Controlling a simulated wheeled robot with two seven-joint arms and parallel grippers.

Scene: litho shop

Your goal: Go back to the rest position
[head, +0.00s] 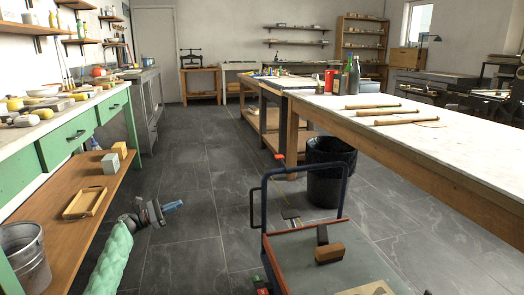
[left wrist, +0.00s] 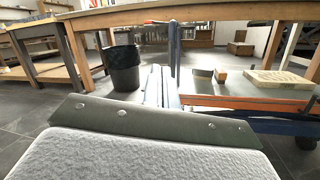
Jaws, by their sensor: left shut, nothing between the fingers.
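My left gripper (head: 172,206) shows low at the left of the head view, at the end of my green-sleeved arm. Its blue fingers are shut and empty, pointing right over the dark tiled floor. It is apart from the green bench and from the cart. My right gripper is in neither view.
A cart (head: 290,258) with a blue handle stands ahead, bearing several blocks. A black bin (head: 326,185) stands beside the long table (head: 420,150). A green bench (head: 75,130) with a wooden lower shelf (head: 50,215) and metal bucket (head: 25,262) lines the left. The middle aisle is clear.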

